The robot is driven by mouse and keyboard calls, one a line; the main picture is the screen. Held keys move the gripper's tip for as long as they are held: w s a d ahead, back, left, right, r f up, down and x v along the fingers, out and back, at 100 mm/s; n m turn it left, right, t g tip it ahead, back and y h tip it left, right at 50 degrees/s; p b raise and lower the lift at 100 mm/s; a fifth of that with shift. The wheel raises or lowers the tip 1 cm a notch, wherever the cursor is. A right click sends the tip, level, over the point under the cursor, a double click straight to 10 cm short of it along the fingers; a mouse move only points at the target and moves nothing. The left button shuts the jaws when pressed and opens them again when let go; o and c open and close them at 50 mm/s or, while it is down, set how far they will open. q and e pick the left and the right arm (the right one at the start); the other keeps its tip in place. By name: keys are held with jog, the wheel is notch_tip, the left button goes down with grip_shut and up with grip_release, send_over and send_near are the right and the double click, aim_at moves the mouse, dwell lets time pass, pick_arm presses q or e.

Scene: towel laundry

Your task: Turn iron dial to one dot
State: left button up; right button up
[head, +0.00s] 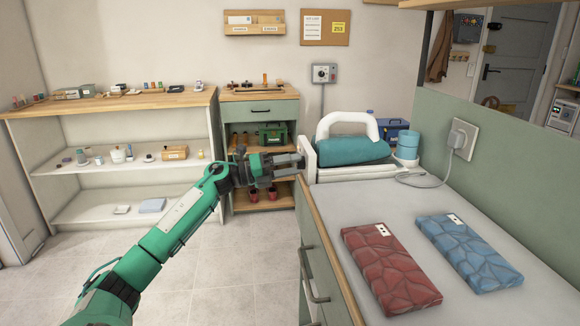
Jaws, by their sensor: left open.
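A grey wall box with a round dark dial (324,73) is mounted on the back wall, with a cable running down from it. The dial's dots are too small to make out. A teal body with a thick white arched handle (350,122), seemingly the iron or a press, stands at the far end of the counter. My left gripper (299,163) is open and empty, in front of the wooden cabinet and just left of the white end of that device. It is well below the wall dial and apart from it. My right gripper is not in view.
A red folded cloth (390,270) and a blue one (468,252) lie on the grey counter (340,205). A plug sits in a wall socket (462,139), its cord on the counter. White shelves (125,180) are left; open floor lies below my arm.

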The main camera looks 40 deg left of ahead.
pick_arm(q)
jog(key=shift+s+a, duration=0.1)
jog(key=v, duration=1.3)
jog(key=shift+s, duration=0.3)
jog(key=shift+f, duration=0.1)
jog(key=shift+a, duration=0.1)
